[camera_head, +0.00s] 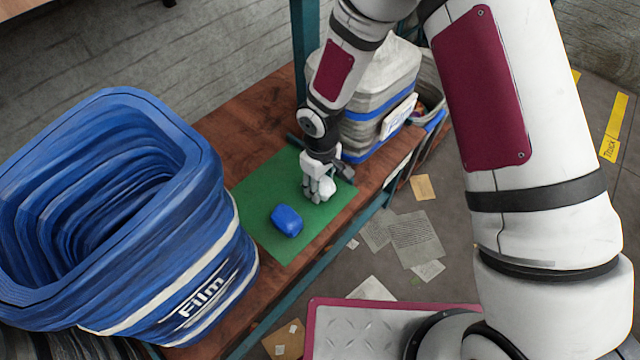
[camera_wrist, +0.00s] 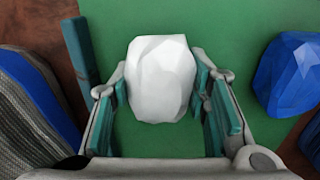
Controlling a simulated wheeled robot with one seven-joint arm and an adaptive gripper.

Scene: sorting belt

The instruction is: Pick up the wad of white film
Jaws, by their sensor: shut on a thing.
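The wad of white film (camera_wrist: 161,78) is a pale, faceted lump between the two finger pads of my gripper (camera_wrist: 165,90) in the wrist view. In the head view the white wad (camera_head: 326,188) shows at the fingertips of my gripper (camera_head: 319,190), low over the green mat (camera_head: 262,183). My gripper is shut on the wad. I cannot tell whether the wad touches the mat. A blue lump (camera_head: 287,221) lies on the mat in front of my gripper; it also shows at the right of the wrist view (camera_wrist: 290,75).
A large blue bin marked Film (camera_head: 215,262) stands open at the left of the wooden bench (camera_head: 262,110). A grey and white container with blue bands (camera_head: 362,130) stands close behind my gripper. Papers (camera_head: 415,238) lie on the floor beyond the bench edge.

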